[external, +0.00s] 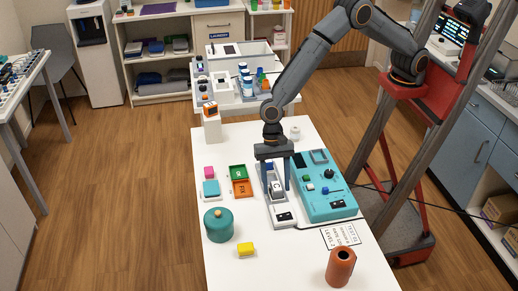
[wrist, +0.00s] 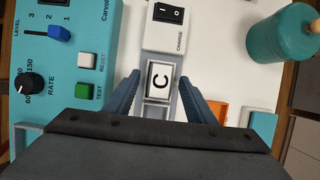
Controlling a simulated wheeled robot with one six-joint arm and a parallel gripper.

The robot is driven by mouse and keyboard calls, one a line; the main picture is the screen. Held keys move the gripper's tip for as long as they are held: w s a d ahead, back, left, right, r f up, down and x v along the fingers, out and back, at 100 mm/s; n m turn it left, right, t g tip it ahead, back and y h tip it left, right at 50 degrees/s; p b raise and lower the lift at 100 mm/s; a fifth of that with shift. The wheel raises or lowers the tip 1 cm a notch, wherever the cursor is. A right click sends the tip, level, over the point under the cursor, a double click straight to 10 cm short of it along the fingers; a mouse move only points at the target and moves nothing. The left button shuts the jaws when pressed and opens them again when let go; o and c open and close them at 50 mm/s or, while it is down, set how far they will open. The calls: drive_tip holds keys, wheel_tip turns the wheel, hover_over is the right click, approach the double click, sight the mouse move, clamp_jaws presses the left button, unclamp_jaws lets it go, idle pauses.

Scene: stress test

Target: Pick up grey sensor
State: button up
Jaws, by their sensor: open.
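A small grey block with a white face marked "C", seemingly the grey sensor (wrist: 158,82), sits in the narrow pale charging dock (wrist: 165,38). In the external view the sensor (external: 277,188) shows between my fingers, in the dock (external: 283,216) on the white table. My gripper (external: 277,182) points down over the dock with its two blue fingers apart. In the wrist view my gripper (wrist: 161,84) has one finger on each side of the sensor. I cannot tell whether the fingers touch it. The sensor's lower part is hidden in the dock.
A teal control box (external: 322,186) with knob, slider and buttons stands close to the right of the dock. Green (external: 237,171) and orange (external: 241,188) trays lie to the left.

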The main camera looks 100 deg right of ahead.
drive_tip(key=shift+c, duration=0.4)
drive_tip(key=c, duration=1.1)
drive_tip(key=shift+r, duration=0.1)
